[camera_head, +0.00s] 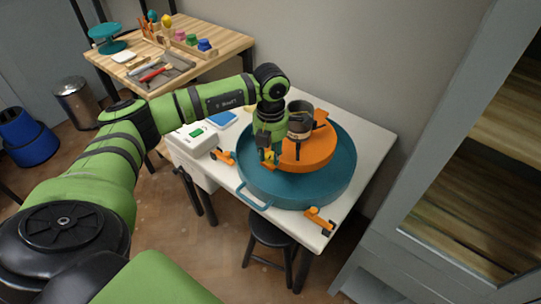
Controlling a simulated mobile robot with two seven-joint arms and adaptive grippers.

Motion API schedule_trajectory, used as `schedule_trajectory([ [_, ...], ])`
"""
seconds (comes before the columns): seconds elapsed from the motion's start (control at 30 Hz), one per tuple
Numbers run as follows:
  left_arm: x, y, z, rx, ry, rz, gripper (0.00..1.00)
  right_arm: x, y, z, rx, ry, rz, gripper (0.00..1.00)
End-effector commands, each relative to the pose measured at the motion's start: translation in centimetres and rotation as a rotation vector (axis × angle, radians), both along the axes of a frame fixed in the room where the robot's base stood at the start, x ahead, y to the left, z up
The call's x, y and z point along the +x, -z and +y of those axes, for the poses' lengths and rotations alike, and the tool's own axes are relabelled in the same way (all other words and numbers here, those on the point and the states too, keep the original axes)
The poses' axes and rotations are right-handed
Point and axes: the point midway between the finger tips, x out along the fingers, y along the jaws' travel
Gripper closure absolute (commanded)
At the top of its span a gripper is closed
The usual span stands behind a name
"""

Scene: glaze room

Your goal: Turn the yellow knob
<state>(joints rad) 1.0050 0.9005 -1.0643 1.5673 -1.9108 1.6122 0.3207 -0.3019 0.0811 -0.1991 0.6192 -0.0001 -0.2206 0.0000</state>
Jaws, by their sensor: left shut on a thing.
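A round orange turntable (314,153) sits in a wide teal basin (330,184) on the white table. My left gripper (268,157) points down at the left edge of the orange disc. It is shut on a small yellow knob (271,164), mostly hidden by the fingers. How far the knob is turned cannot be told. A dark cup with a tan band (300,124) stands on the disc, just right of my left wrist. My right gripper is not in view.
Orange-and-black clamps stand at the basin's left (222,155) and front right (320,221). A white box (199,140) and blue pad (222,119) lie left. A black stool (268,236) is below; a grey cabinet (420,170) is right. A wooden workbench (215,45) stands behind.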

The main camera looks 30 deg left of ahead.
Motion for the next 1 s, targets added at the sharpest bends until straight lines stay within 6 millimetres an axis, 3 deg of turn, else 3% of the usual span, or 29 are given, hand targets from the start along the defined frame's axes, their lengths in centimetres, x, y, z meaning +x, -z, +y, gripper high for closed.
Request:
schedule_trajectory([
  [0.5, 0.1, 0.2, -0.1, -0.001, 0.491, -0.004, 1.0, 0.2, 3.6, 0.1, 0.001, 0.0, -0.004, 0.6],
  [1.0, 0.0, 0.1, -0.1, -0.001, 0.905, -0.003, 1.0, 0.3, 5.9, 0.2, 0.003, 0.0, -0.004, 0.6],
])
